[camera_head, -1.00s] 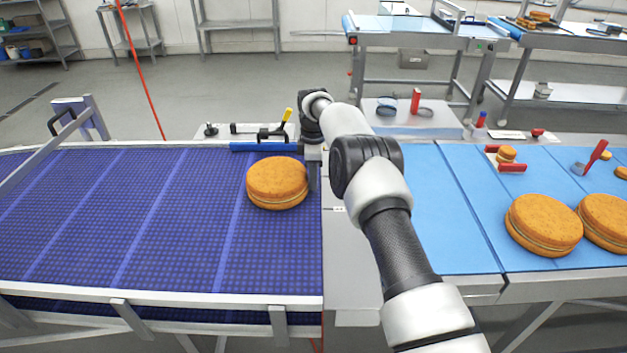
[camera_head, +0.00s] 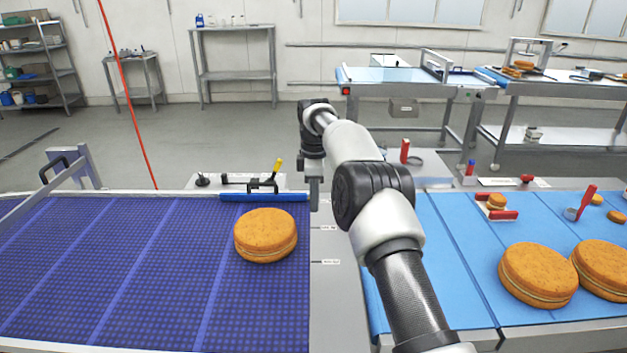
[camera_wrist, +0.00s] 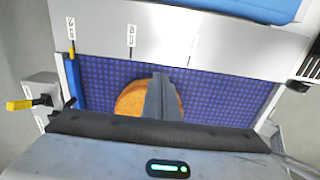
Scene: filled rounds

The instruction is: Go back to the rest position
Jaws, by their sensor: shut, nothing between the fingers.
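My gripper (camera_head: 314,196) is shut and empty above the steel strip between the two belts, to the right of a filled round. In the wrist view my gripper (camera_wrist: 160,98) shows as closed grey fingers pointing over the belt. The filled round (camera_head: 265,235) lies flat on the purple-blue belt (camera_head: 120,270), near its right end. It also shows in the wrist view (camera_wrist: 131,100), partly hidden behind the fingers. The gripper does not appear to touch it in the head view.
Two large rounds (camera_head: 538,274) (camera_head: 605,268) lie on the light blue belt (camera_head: 465,290) at the right. A small round sits in a red-handled holder (camera_head: 497,207) behind them. A blue bar (camera_head: 264,197) and a yellow-handled clamp (camera_head: 277,165) edge the purple-blue belt.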

